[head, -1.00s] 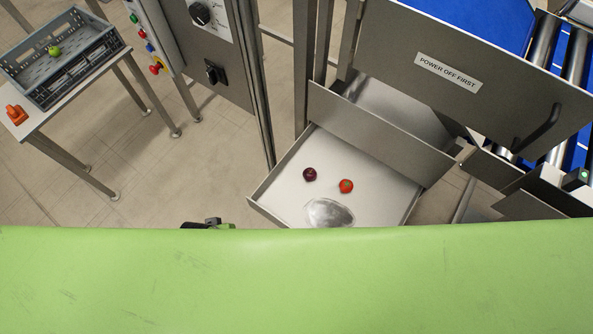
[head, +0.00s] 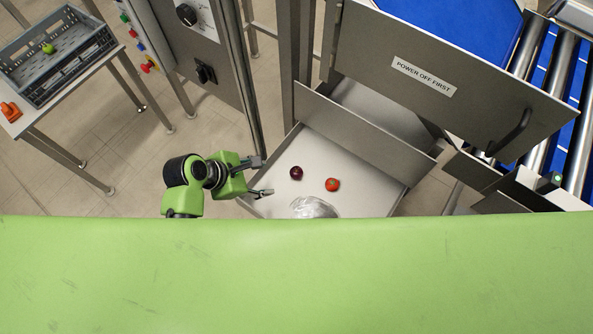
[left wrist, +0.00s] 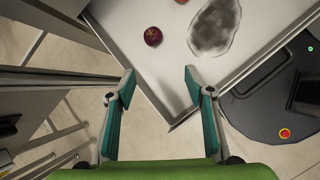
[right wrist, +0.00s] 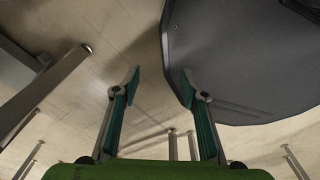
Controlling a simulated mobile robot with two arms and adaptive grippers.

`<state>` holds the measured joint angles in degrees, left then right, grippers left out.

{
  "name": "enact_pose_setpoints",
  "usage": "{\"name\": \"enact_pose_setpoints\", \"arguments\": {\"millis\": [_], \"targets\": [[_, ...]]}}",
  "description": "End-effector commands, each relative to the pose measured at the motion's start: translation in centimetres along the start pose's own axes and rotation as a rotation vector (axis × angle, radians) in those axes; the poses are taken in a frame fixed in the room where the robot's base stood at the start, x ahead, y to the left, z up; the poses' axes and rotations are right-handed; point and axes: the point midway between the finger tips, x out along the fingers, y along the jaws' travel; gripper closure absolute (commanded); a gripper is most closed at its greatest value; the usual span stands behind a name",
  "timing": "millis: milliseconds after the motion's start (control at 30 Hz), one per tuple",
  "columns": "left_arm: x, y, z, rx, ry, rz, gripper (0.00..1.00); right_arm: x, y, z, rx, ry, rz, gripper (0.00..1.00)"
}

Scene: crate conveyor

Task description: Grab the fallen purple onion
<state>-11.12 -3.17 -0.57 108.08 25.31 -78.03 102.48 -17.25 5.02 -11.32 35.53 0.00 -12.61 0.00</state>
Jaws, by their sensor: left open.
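The purple onion (head: 296,173) lies on the floor of an open metal drawer tray (head: 348,150), left of a red tomato (head: 332,184). It also shows in the left wrist view (left wrist: 153,36), beyond the fingertips. My left gripper (head: 262,177) is open and empty at the tray's left edge, to the left of the onion and apart from it. In the left wrist view its two fingers (left wrist: 160,74) stand spread in front of the tray's rim. My right gripper (right wrist: 160,75) is open and empty over the floor in the right wrist view; the head view does not show it.
A crumpled clear or grey patch (head: 314,207) lies in the tray near its front. A metal panel labelled "POWER OFF FIRST" (head: 424,77) hangs above the tray's back. A grey crate (head: 62,60) with a green item stands on a table at the left.

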Motion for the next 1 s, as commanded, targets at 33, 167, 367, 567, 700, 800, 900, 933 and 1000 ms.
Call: {"name": "enact_pose_setpoints", "arguments": {"millis": [33, 167, 367, 567, 700, 800, 900, 933, 1000], "targets": [[0.2, 0.6, 0.7, -0.085, -0.024, 0.000, 0.52, -0.1, 0.1, 0.0, 0.001, 0.000, 0.002, 0.60], [0.6, 1.3, 2.0, -0.249, -0.066, -0.009, 0.52, -0.1, 0.1, 0.0, 0.001, 0.000, 0.001, 0.60], [2.6, 1.4, 2.5, -0.316, -0.081, -0.016, 0.52, 0.2, -0.1, -0.1, 0.002, 0.001, -0.001, 0.60], [6.6, 1.4, 2.8, -0.313, -0.080, -0.016, 0.52, 0.8, -1.2, -0.2, 0.004, 0.003, -0.013, 0.60], [8.6, 1.5, 2.9, -0.312, -0.079, -0.014, 0.52, 1.1, -1.5, -0.3, 0.002, 0.004, -0.017, 0.60], [9.2, 1.5, 2.9, -0.311, -0.079, -0.013, 0.52, 1.1, -1.5, -0.3, 0.002, 0.004, -0.017, 0.60], [9.8, 1.4, 2.9, -0.310, -0.078, -0.014, 0.52, 1.2, -1.3, -0.2, 0.001, 0.004, -0.015, 0.60], [10.2, 1.4, 2.8, -0.310, -0.078, -0.015, 0.52, 1.3, -1.3, -0.2, 0.001, 0.004, -0.014, 0.60], [11.1, 1.4, 2.6, -0.310, -0.077, -0.015, 0.52, 1.5, -1.1, -0.1, 0.000, 0.003, -0.012, 0.60]]}}
